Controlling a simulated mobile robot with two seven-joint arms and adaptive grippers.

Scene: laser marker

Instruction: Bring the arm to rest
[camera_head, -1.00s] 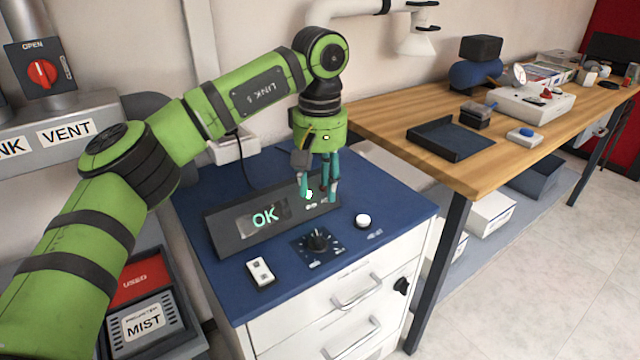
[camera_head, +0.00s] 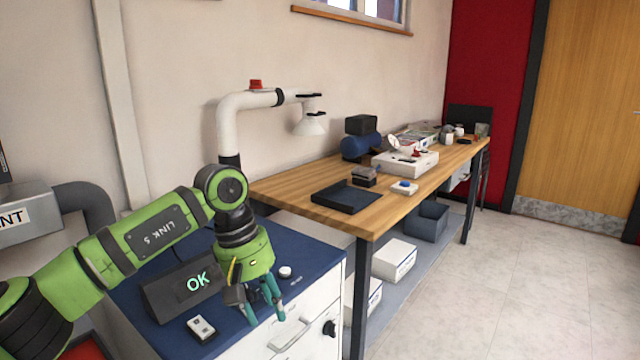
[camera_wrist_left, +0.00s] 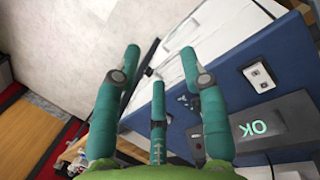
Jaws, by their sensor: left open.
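My left arm (camera_head: 140,245) reaches in from the left over a blue-topped white cabinet (camera_head: 290,246). My left gripper (camera_head: 262,308) is open and empty, with its teal fingers pointing down near the cabinet's front edge. In the left wrist view its three spread fingers (camera_wrist_left: 160,62) hold nothing. A dark display box showing a green OK (camera_head: 197,283) stands on the blue top, left of the gripper; it also shows in the left wrist view (camera_wrist_left: 262,128). The dial on the top is hidden behind the gripper. My right gripper is not in view.
A white switch box (camera_head: 201,328) and a round white button (camera_head: 285,271) are on the blue top. A wooden bench (camera_head: 400,205) with a dark tray (camera_head: 347,197) and several devices stands at right. A white extraction pipe (camera_head: 245,103) rises behind. The floor (camera_head: 480,290) at right is clear.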

